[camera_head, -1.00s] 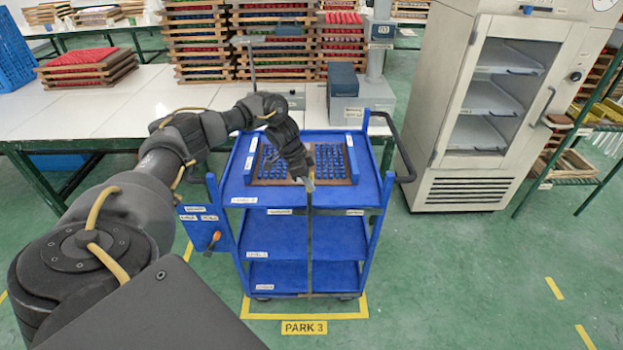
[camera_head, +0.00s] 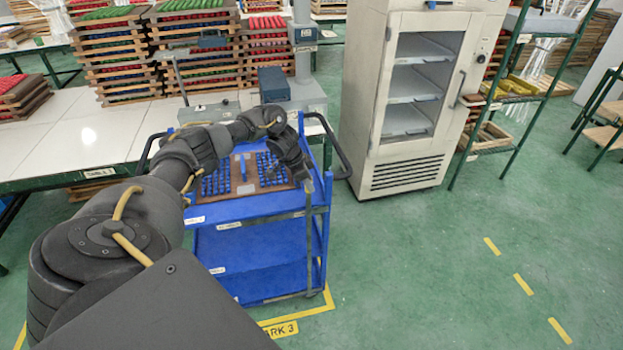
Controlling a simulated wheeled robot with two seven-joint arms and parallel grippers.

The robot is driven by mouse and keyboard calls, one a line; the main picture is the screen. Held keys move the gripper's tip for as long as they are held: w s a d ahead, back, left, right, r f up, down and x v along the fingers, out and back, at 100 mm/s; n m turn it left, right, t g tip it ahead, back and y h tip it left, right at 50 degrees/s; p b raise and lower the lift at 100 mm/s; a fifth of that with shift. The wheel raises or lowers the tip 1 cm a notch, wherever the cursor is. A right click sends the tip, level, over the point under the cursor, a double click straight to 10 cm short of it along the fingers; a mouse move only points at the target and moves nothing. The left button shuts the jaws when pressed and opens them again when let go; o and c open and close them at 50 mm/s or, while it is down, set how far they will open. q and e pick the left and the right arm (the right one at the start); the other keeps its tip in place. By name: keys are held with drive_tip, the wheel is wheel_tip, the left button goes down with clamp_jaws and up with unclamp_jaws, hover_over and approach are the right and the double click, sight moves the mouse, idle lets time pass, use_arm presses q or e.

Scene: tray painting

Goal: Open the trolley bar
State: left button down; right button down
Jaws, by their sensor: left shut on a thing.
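The blue trolley (camera_head: 262,238) stands on the floor below the picture's middle, with shelves under its top deck. My left gripper (camera_head: 308,186) is at the trolley's front right corner, its fingers pointing down. It is shut on the upper end of the trolley bar (camera_head: 309,245), a thin dark upright strip that hangs down in front of the shelves, close to the right front post. Whether the bar's lower end touches the trolley is hard to tell. My left arm covers the trolley's left side. My right gripper is not in view.
A brown tray (camera_head: 236,189) with blue pieces lies on the trolley's top. A white table (camera_head: 95,135) with stacked trays stands behind. A cream cabinet (camera_head: 408,176) stands to the right. The green floor (camera_head: 420,270) at front right is clear.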

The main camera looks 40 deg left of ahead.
use_arm(q)
drive_tip(key=c, duration=1.2)
unclamp_jaws()
drive_tip(key=shift+c, duration=0.2)
drive_tip(key=shift+s+a+r, duration=0.1)
drive_tip(key=shift+a+r, duration=0.05)
drive_tip(key=shift+r, duration=0.35)
drive_tip(key=b+v, duration=0.2)
drive_tip(key=v, duration=0.7)
drive_tip(key=shift+r, duration=0.3)
drive_tip(key=shift+s, duration=0.15)
